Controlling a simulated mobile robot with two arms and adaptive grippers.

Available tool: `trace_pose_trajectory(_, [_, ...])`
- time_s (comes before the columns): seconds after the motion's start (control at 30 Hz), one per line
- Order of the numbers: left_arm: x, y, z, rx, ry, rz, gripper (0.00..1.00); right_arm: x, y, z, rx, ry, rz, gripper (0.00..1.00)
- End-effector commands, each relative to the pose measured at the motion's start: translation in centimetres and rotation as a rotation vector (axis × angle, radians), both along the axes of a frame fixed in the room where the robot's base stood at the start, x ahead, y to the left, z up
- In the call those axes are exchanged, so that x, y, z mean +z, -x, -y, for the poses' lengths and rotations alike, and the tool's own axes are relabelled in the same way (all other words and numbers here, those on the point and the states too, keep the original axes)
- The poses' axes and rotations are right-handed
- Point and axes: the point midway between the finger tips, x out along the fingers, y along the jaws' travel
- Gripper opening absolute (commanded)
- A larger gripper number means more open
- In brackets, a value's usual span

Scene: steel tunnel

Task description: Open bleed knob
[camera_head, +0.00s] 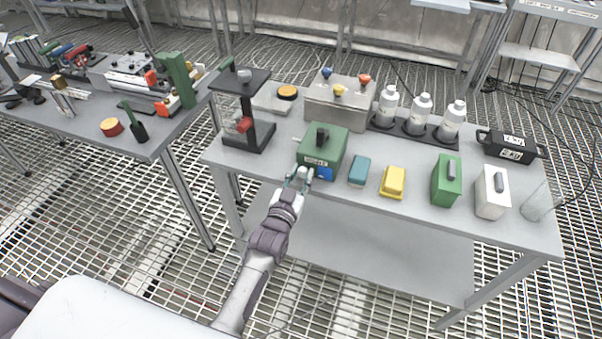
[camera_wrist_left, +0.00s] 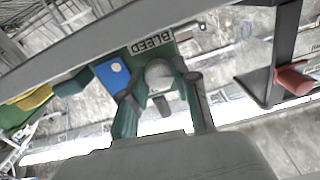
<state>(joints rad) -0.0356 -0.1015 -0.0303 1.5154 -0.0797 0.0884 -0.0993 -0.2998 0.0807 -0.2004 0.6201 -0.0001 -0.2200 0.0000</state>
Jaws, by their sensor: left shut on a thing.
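A green box (camera_head: 330,143) with a black handle on top stands near the front edge of the table. The round grey bleed knob (camera_wrist_left: 159,74) sits just by the label. My left gripper (camera_head: 299,177) is at the box's front, and its fingers (camera_wrist_left: 160,92) are on both sides of the knob, shut on it. In the head view the fingers mostly hide the knob. My right gripper is not in view.
A teal block (camera_head: 359,170) and a yellow block (camera_head: 393,181) stand just right of the box. A dark stand (camera_head: 245,110) with a red part is to its left. White bottles (camera_head: 420,114) stand behind. Floor space in front of the table is clear.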

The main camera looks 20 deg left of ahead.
Motion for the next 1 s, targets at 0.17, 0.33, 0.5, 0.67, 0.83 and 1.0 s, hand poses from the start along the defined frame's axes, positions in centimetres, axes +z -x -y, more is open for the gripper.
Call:
trace_pose_trajectory(0.17, [-0.25,0.09,-0.01,-0.001,0.038,-0.007,0.0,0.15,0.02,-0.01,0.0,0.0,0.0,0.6])
trace_pose_trajectory(0.33, [-0.28,0.09,0.0,-0.001,0.05,-0.008,0.0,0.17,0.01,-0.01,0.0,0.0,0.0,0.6])
trace_pose_trajectory(0.5, [-0.3,0.09,-0.01,-0.001,0.05,-0.008,0.0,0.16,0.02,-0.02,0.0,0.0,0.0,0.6])
trace_pose_trajectory(0.67, [-0.3,0.1,-0.01,0.0,0.05,-0.009,0.34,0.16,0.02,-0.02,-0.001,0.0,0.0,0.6])
trace_pose_trajectory(0.83, [-0.2,0.07,0.0,-0.001,0.049,-0.006,0.56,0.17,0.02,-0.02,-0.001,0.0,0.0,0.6])
trace_pose_trajectory(1.0, [-0.11,0.04,0.0,-0.001,0.049,-0.004,0.56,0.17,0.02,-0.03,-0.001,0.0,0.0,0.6])
